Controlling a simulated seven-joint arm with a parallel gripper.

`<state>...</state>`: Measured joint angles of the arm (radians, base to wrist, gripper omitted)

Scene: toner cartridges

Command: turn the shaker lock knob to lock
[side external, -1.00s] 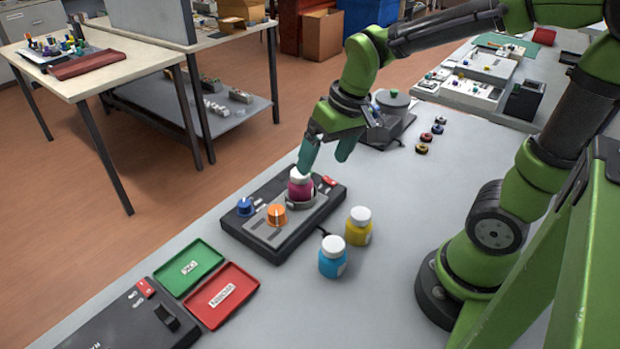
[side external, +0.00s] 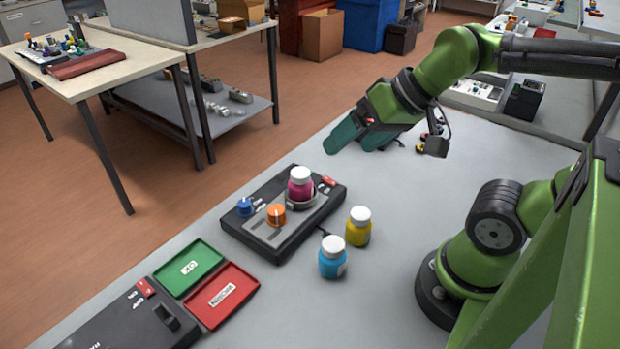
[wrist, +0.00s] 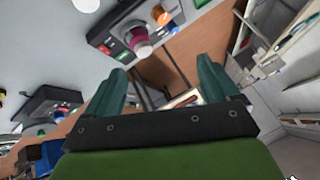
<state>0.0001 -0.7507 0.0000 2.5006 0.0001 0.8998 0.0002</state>
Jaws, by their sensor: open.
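The shaker (side external: 290,238), a dark unit with a grey panel, sits on the grey table. An orange knob (side external: 276,214) stands on its front panel, with a blue knob (side external: 245,207) at its left edge. I cannot tell for sure which is the lock knob or read its setting. A magenta bottle (side external: 300,187) with a white cap stands upright in the shaker's holder. My gripper (side external: 348,143) is open and empty, above and behind the shaker, apart from it. In the wrist view the bottle (wrist: 138,40) and orange knob (wrist: 163,17) show beyond my open fingers (wrist: 162,72).
A yellow bottle (side external: 358,228) and a blue bottle (side external: 332,260) stand right of the shaker. A green tray (side external: 205,251) and a red tray (side external: 238,311) lie at the front left. Another dark unit (side external: 125,325) is at the front edge. The table right of the bottles is clear.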

